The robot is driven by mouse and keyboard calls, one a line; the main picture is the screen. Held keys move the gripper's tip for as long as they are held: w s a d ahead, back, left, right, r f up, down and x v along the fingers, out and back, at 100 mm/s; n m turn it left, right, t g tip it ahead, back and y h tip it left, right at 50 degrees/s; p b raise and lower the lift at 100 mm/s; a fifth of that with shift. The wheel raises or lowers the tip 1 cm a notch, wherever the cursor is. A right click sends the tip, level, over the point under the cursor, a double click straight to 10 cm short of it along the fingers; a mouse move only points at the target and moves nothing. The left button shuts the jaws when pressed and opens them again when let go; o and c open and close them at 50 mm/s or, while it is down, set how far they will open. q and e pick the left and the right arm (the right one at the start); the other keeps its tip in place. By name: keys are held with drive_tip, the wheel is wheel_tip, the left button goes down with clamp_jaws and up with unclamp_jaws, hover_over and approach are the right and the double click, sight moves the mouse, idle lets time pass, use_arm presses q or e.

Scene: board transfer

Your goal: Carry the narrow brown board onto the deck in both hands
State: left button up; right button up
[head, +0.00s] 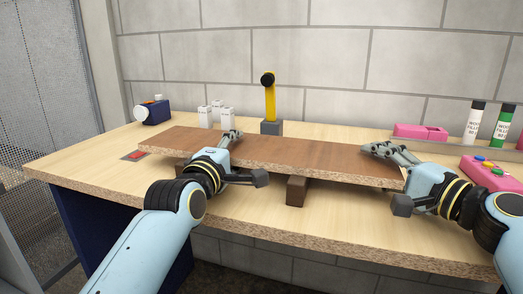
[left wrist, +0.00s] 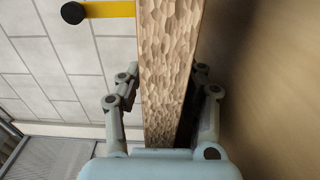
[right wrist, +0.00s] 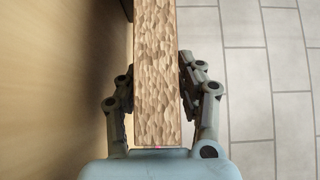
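The long brown board (head: 290,158) lies flat across the bench, its speckled edge facing me. Its cut edge fills the middle of the left wrist view (left wrist: 165,70) and the right wrist view (right wrist: 156,75). My left gripper (head: 230,138) is shut on the board's front edge left of its middle, one finger above and one below. My right gripper (head: 388,152) is shut on the same edge near the right end. Dark brown blocks (head: 297,191) stand under the board; I cannot tell if it rests on them. No separate deck can be made out.
Behind the board stand a yellow post (head: 271,103) on a grey base and white bottles (head: 227,118). A blue device (head: 153,112) is at the back left. Pink cases (head: 420,132) and spray cans (head: 474,121) are at the right. The bench's front strip (head: 250,212) is clear.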

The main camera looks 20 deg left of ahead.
use_arm(q)
clamp_jaws()
use_arm(e)
clamp_jaws()
use_arm(q)
drive_tip(key=shift+r, duration=0.15)
